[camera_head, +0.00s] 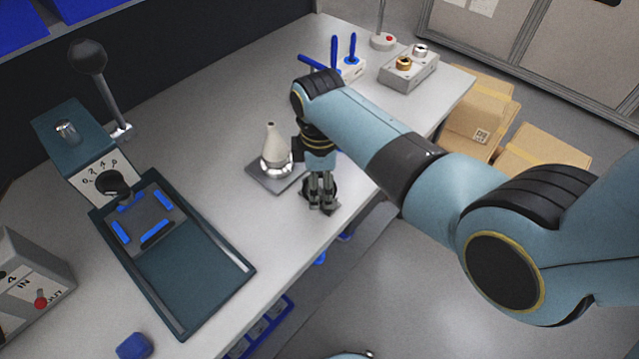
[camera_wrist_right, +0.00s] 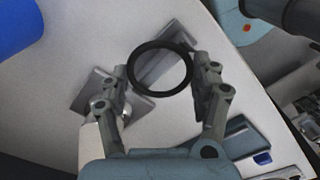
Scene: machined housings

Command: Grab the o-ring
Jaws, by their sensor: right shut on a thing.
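The o-ring (camera_wrist_right: 160,93) is a black ring. In the right wrist view it sits between the two fingertips of my right gripper, which is shut on it. In the head view my right gripper (camera_head: 322,204) points down near the front edge of the workbench, just right of a white cone-shaped piece. A grey plate (camera_wrist_right: 178,33) lies behind the ring in the right wrist view. My left gripper is not in view.
The white cone (camera_head: 272,140) stands on a grey plate (camera_head: 262,176). A dark green lever press (camera_head: 205,270) fills the left of the bench (camera_head: 215,110). A grey block (camera_head: 410,73) with metal rings stands at the back right. Bare bench lies behind the cone.

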